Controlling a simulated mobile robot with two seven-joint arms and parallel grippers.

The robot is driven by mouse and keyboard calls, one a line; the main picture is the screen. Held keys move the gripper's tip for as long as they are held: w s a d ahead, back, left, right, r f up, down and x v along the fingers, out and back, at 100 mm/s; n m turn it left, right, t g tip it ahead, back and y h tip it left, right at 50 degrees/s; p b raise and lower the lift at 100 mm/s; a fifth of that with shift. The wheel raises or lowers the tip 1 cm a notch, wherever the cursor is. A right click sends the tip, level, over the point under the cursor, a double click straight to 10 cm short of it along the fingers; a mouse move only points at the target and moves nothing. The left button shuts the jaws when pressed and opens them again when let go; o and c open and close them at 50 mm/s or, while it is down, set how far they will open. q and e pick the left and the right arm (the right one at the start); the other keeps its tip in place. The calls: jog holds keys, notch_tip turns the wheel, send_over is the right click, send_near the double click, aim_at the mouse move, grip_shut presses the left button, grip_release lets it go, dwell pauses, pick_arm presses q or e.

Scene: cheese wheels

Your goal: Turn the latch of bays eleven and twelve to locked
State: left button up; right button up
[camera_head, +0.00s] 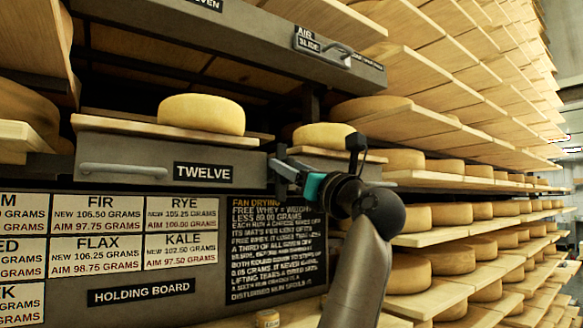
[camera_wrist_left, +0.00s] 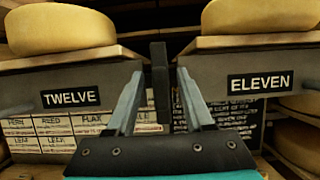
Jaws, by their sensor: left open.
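The latch is a dark upright bar (camera_wrist_left: 160,82) between bay twelve and bay eleven in the left wrist view. Its locked mark cannot be made out. My left gripper (camera_head: 284,168) is open in the head view, at the gap right of bay twelve. In the left wrist view its two grey fingers stand on either side of the bar; contact cannot be told. Bay twelve (camera_head: 120,152) has a grey front with a TWELVE label (camera_wrist_left: 71,98). Bay eleven (camera_wrist_left: 225,72) shows its ELEVEN label at right. My right gripper is not in view.
Cheese wheels (camera_head: 202,114) rest on boards above both bays. The holding board (camera_head: 110,240) and a dark FAN DRYING panel (camera_head: 275,247) lie below. An AIR SLIDE handle (camera_head: 338,48) is above. Wooden shelves (camera_head: 440,238) with several cheeses fill the right side.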

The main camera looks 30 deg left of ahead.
pick_arm(q)
grip_shut()
dwell(0.3)
jog(key=shift+m, duration=0.5)
jog(key=m+t+h+p, duration=0.1)
jog(key=m+t+p, duration=0.1)
jog(key=m, duration=0.1)
jog(key=shift+w+m, duration=0.1)
jog(key=shift+m, duration=0.3)
jog(key=m+t+h+p, duration=0.1)
jog(key=m+h+p, duration=0.1)
jog(key=m+p, duration=0.2)
jog(key=m+h+p, duration=0.1)
jog(key=m+p, duration=0.4)
jog(key=p, duration=0.2)
jog(key=m+t+h+p, duration=0.1)
jog(key=m+h+p, duration=0.1)
jog(key=m+p, duration=0.3)
jog(key=shift+w+d+t+h+p, duration=0.1)
jog(key=shift+t+h+p, duration=0.2)
jog(key=shift+p, duration=0.15)
jog(key=shift+f+m+h+p, duration=0.1)
jog(key=shift+m+h+p, duration=0.4)
jog(key=shift+m, duration=0.3)
jog(key=shift+f+m+p, duration=0.2)
jog(key=shift+m+p, duration=0.1)
jog(key=shift+m, duration=0.8)
jog(key=shift+g, duration=0.4)
